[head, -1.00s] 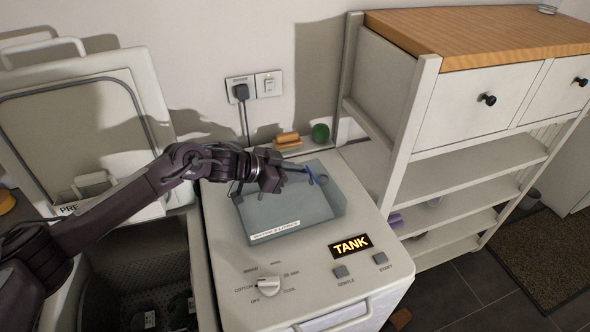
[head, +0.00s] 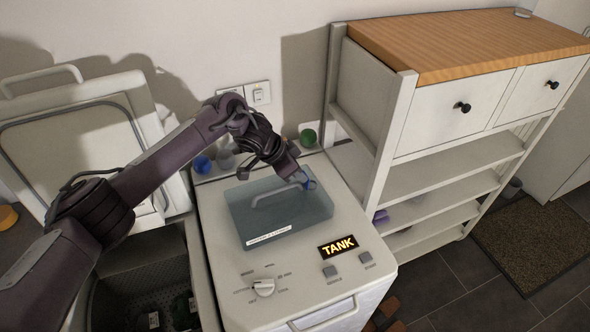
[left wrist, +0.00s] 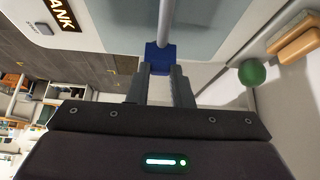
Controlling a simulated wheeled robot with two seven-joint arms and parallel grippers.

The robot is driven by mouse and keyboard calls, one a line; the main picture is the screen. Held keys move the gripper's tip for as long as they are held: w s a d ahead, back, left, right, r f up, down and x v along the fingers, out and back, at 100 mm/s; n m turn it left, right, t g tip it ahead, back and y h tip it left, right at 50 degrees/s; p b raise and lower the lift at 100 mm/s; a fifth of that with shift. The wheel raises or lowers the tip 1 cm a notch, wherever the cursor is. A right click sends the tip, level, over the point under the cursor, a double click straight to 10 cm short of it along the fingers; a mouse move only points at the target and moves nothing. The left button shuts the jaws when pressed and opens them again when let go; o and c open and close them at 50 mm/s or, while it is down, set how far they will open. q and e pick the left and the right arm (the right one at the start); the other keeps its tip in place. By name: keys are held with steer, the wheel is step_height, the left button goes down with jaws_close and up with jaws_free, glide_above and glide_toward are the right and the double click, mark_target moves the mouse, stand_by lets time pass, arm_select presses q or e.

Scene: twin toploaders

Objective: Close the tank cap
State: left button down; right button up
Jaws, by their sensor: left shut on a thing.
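The tank cap (head: 316,217) is a translucent grey-blue panel with a curved handle (head: 272,194) and a white label along its front edge. It lies about flat on top of the right toploader (head: 215,255), which has a lit TANK sign (head: 338,247). My left gripper (head: 306,184) is at the right end of the handle, shut on it at a blue piece. In the left wrist view the blue piece (left wrist: 160,57) sits between the fingertips, with the grey handle bar (left wrist: 165,20) running up from it. Any small gap under the cap cannot be told. My right gripper is out of view.
The left toploader (head: 205,290) has its lid up, with dark items inside. A green ball (head: 308,137), a blue ball (head: 202,165) and a grey ball stand behind the right machine. A shelf unit (head: 400,140) stands close at right. A dial (head: 263,287) and buttons are in front.

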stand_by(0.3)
arm_select(q)
steer(key=c, duration=1.3)
jaws_free()
steer(key=b+v, duration=0.2)
steer(key=v, duration=0.4)
steer(key=shift+a+r, duration=0.2)
steer(key=shift+r, duration=0.1)
steer(key=shift+s+a+r, duration=0.2)
steer(key=shift+r, duration=0.3)
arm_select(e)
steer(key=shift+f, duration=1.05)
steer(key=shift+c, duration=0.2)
